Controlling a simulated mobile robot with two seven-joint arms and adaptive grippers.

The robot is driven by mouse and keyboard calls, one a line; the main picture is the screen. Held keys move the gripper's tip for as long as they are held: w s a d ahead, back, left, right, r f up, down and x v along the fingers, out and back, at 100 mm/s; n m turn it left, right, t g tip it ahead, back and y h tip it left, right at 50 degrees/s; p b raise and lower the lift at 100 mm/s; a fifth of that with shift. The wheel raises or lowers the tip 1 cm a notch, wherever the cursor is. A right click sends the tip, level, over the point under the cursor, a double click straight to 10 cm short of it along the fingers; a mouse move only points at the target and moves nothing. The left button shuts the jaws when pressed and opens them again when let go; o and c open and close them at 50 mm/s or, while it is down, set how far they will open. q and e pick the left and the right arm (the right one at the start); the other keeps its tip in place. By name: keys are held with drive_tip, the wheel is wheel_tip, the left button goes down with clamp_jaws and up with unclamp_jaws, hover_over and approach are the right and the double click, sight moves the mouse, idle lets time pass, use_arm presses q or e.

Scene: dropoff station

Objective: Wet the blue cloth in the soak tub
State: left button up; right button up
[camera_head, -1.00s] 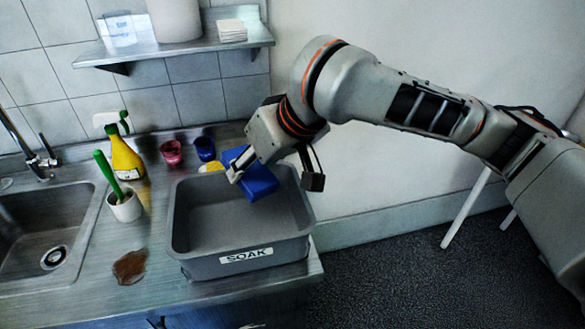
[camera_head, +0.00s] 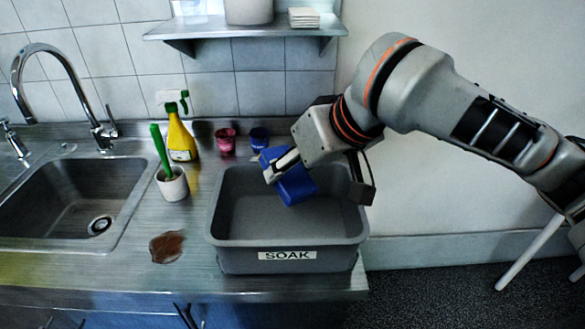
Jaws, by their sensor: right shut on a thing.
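The blue cloth (camera_head: 297,187) hangs from my right gripper (camera_head: 283,169), which is shut on it. Part of the cloth is hidden behind a finger. The gripper and cloth are over the back part of the grey soak tub (camera_head: 222,229), which carries a SOAK label on its front. The cloth's lower end appears within the tub's outline; whether it touches anything inside I cannot tell. The tub stands on the steel counter near its right end. My left gripper is not in view.
A sink (camera_head: 122,205) with a tap (camera_head: 72,80) is at the left. A brown spill (camera_head: 167,247) lies left of the tub. A white pot (camera_head: 173,184) with a green-handled brush, a yellow spray bottle (camera_head: 181,139), a pink cup (camera_head: 225,141) and a blue cup (camera_head: 259,139) stand behind. A shelf (camera_head: 215,29) hangs above.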

sight(299, 178)
drive_tip(key=shift+f+b, duration=0.65)
drive_tip(key=shift+f, duration=4.15)
